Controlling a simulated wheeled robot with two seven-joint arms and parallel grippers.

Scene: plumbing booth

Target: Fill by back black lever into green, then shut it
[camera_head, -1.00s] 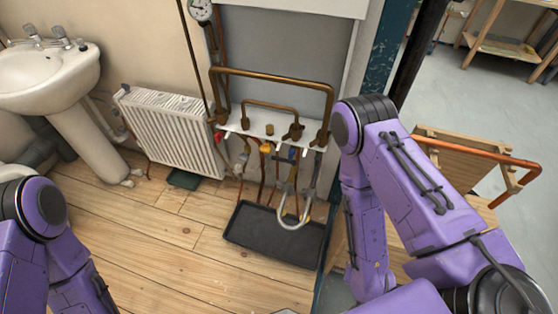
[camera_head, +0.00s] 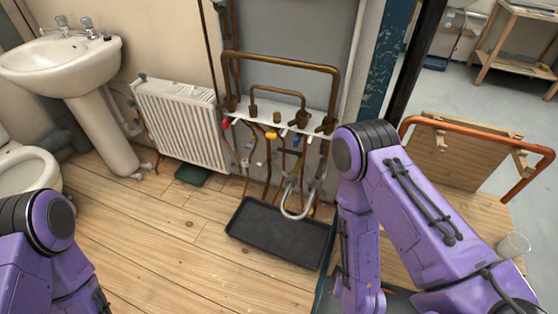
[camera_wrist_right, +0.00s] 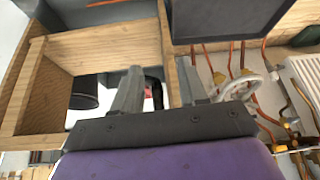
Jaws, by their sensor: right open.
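The valve manifold's white shelf (camera_head: 262,126) stands at the back wall, with copper pipes above and several small coloured levers below. Red (camera_head: 225,124) and yellow (camera_head: 270,135) ones show. I cannot clearly pick out a black lever. A dark green flat object (camera_head: 192,174) lies on the floor below the radiator; I see no clearly green vessel. My right gripper (camera_wrist_right: 160,88) shows in the right wrist view with its two fingers apart and nothing seen between them. In the head view it is hidden below the right arm. My left gripper is out of view.
A black tray (camera_head: 278,234) lies on the floor under the pipes, with a pale curved spout above it. A clear glass (camera_head: 513,246) stands on a wooden surface at right. The radiator (camera_head: 180,122) stands left.

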